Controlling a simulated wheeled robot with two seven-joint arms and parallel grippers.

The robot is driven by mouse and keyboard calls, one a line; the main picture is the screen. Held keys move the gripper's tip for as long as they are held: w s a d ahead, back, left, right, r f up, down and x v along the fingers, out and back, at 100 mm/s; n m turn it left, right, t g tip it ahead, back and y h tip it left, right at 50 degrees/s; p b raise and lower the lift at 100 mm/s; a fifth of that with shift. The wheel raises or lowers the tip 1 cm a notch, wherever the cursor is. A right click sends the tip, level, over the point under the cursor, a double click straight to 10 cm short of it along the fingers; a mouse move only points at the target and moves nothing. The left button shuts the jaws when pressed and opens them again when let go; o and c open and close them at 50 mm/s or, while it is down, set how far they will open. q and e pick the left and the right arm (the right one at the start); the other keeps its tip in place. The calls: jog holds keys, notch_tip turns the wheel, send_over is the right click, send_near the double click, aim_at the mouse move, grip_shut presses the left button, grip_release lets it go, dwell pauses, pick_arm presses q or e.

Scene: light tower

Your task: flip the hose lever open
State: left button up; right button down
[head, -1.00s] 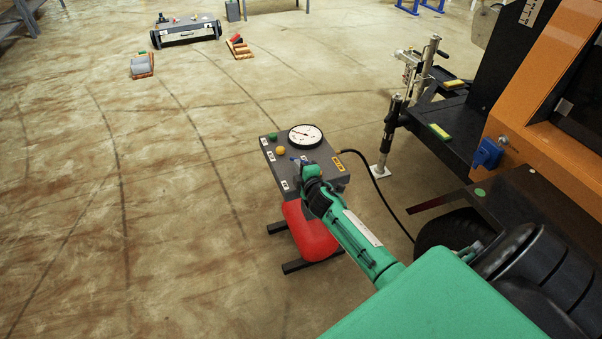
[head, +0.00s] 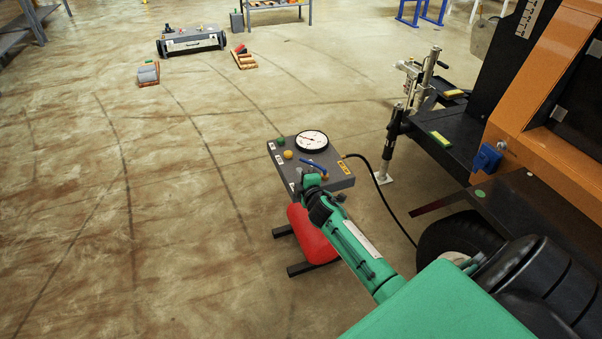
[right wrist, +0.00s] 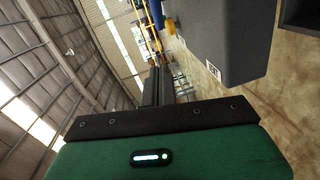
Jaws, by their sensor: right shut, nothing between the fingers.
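The control box (head: 335,182) is a grey panel on a stand over a red tank (head: 312,236). Its top carries a white round gauge (head: 312,141), green and yellow knobs and a blue hose lever (head: 314,167). The lever lies slanted across the panel below the gauge. My right gripper (head: 303,182) is at the panel's near edge, just below the lever; I cannot tell whether they touch. In the right wrist view its fingers (right wrist: 157,86) are shut and empty, with a blue part and a yellow knob beyond their tips. My left gripper is out of view.
A black hose (head: 388,204) runs from the box toward the orange and black light tower (head: 532,110) on the right. A jack post (head: 393,140) stands between them. The floor left of the box is clear.

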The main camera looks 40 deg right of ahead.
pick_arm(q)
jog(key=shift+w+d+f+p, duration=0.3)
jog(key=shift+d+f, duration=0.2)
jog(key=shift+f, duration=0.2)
pick_arm(e)
jog(key=f+v, duration=0.1)
jog(key=v, duration=0.6)
jog(key=shift+s+a+r, duration=0.2)
jog(key=shift+s+r, duration=0.1)
jog(key=shift+s, duration=0.1)
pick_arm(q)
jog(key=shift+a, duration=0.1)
